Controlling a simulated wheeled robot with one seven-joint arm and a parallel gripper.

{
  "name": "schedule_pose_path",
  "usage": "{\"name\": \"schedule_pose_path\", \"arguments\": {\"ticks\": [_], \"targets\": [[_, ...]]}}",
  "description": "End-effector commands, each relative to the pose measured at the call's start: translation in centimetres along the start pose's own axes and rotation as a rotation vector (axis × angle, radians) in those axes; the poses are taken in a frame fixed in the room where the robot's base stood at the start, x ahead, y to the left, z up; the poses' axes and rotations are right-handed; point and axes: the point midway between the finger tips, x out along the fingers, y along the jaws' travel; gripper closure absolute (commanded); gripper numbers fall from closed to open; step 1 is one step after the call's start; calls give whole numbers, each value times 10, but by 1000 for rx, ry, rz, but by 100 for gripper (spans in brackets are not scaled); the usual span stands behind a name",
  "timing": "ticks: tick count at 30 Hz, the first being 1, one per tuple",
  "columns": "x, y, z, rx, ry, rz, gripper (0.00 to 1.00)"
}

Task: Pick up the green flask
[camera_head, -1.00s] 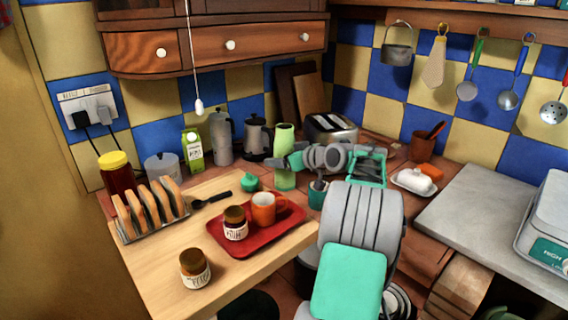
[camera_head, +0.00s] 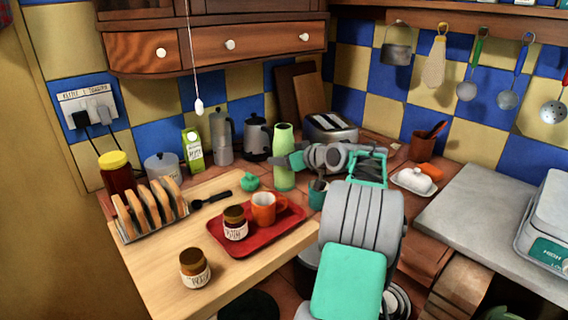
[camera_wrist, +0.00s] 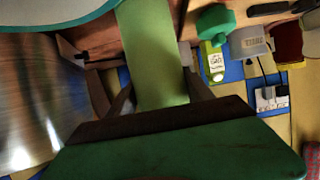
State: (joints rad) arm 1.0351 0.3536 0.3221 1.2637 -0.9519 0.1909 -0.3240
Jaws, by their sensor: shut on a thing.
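The green flask (camera_head: 284,158) is a tall, light green cylinder near the back of the counter, upright in the head view. My gripper (camera_head: 286,163) reaches it from the right and is shut on its body. In the wrist view the flask (camera_wrist: 152,52) stands between the two fingers of my gripper (camera_wrist: 145,60). Part of the flask is hidden behind the gripper in the head view. I cannot tell whether its base touches the counter.
A red tray (camera_head: 256,236) with an orange mug (camera_head: 264,208) lies in front.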

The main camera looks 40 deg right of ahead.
Motion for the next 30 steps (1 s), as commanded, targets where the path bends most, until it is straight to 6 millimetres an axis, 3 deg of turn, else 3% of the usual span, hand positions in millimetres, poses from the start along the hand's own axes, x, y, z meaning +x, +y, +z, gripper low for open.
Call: {"name": "schedule_pose_path", "arguments": {"ticks": [5, 19, 30], "targets": [[1, -1, 1, 1, -2, -2, 100], [-1, 0, -3, -1, 1, 0, 100], [-16, 0, -33, -4, 3, 2, 100]]}}
